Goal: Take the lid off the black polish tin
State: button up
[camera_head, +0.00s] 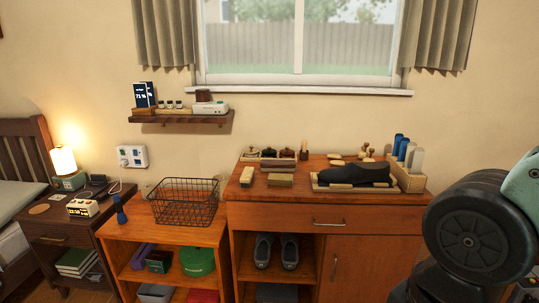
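Several small round items, which look like polish tins, sit in a shallow wooden tray (270,161) at the back left of the wooden cabinet top. The left one (250,153) looks dark with a pale rim, the middle one (268,153) brownish, and the right one (287,153) dark. They are too small to tell which is the black polish tin or how its lid sits. My gripper is out of view; only a dark, round arm joint of mine fills the right side, in front of the cabinet's right end.
A black shoe (354,173) lies on a board at the cabinet's right, beside a wooden caddy (409,180) with blue and grey bottles. A wire basket (186,205) stands on the lower shelf unit.

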aim_at(268, 150)
jog(key=i+j, duration=0.35)
jog(key=i, duration=0.2)
jog(key=i+j, duration=0.35)
jog(key=i, duration=0.25)
jog(key=i+j, duration=0.4)
jog(key=i, duration=0.15)
jog(key=i+j, duration=0.35)
jog(key=i, duration=0.25)
